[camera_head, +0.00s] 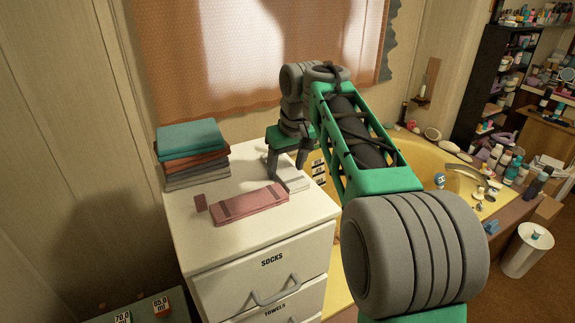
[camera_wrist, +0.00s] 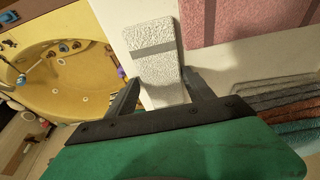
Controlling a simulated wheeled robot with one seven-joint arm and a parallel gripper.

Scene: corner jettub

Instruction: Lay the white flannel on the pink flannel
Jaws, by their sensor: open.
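The white flannel (camera_head: 294,181) lies folded on top of the white drawer unit, near its right edge. In the wrist view the white flannel (camera_wrist: 152,62) shows a grey band across it. My gripper (camera_head: 286,164) is open over the white flannel, pointing down. In the wrist view the fingers of my gripper (camera_wrist: 161,84) stand on either side of the flannel's near end; contact cannot be told. The pink flannel (camera_head: 250,206) lies folded flat to the left of the white one, with a gap between them. It also shows in the wrist view (camera_wrist: 255,18).
A stack of folded towels (camera_head: 192,152), teal on top, stands at the back left of the drawer unit (camera_head: 205,250). The yellow tub (camera_head: 432,170) lies right of the unit.

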